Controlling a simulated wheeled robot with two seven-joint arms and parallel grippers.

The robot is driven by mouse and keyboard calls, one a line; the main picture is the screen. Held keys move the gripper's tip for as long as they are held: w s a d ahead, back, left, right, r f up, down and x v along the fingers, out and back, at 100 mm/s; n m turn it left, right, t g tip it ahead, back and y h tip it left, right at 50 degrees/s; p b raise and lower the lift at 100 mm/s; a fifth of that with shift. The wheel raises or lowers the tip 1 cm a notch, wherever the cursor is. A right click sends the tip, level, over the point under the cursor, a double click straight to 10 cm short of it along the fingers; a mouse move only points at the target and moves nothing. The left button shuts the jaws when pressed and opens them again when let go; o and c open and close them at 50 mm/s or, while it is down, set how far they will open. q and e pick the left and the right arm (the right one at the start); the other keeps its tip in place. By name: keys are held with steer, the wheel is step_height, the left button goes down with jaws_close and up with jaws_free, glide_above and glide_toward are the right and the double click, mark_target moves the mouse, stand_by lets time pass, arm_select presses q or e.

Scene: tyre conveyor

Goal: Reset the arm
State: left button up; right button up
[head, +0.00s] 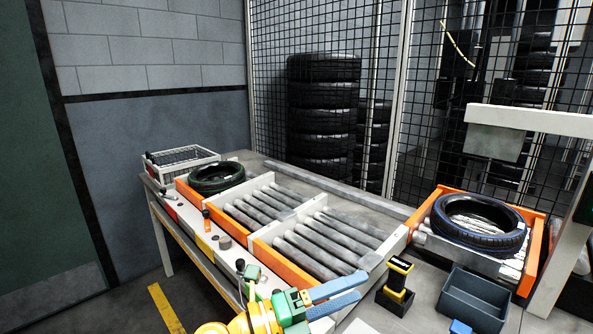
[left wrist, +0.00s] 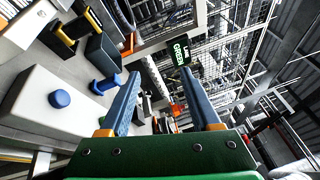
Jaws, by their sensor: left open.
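My left gripper (head: 336,299) shows at the bottom centre of the head view, with blue fingers and a green and yellow body. Its two fingers are apart and nothing is between them. It is over the near edge of the conveyor table. In the left wrist view the blue fingers of the left gripper (left wrist: 168,95) are spread with a clear gap. My right gripper is not in view. A tyre (head: 216,178) lies at the far left end of the conveyor. Another tyre (head: 479,222) lies on the orange-sided station at right.
Two roller sections (head: 318,243) between the tyres are bare. A grey bin (head: 474,300) and a black and yellow holder (head: 397,284) stand at the front right. A wire basket (head: 181,160) is at the far left. Mesh fencing (head: 420,110) and stacked tyres (head: 322,112) stand behind.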

arm_select(q)
steer(key=w+a+n+t+y, duration=0.4)
steer(key=a+n+t+y, duration=0.8)
steer(key=n, duration=0.9)
steer(key=s+a+f+n+g+y, duration=0.35)
steer(key=a+f+n+y, duration=0.45)
steer(key=a+f, duration=0.4)
steer(key=s+f+n+g+h, duration=0.1)
steer(key=s+f+n+g, duration=0.1)
steer(key=s+f+g, duration=0.7)
steer(key=s+f+n+g+h, duration=0.1)
steer(key=s+f+n+g, duration=0.15)
steer(key=s+f, duration=0.75)
steer(key=s+a+f+g, duration=0.1)
steer(key=s+f, duration=0.2)
steer(key=f, duration=0.4)
steer(key=s+f+g, duration=0.1)
steer(key=s+f, duration=0.2)
steer(key=f, duration=0.5)
steer(key=s+a+f+p, duration=0.1)
steer(key=s+a+f, duration=0.1)
steer(key=s+f, duration=0.6)
steer(key=s+m, duration=0.1)
steer(key=s, duration=0.2)
steer(key=shift+s+g, duration=0.15)
steer(key=shift+g, duration=0.25)
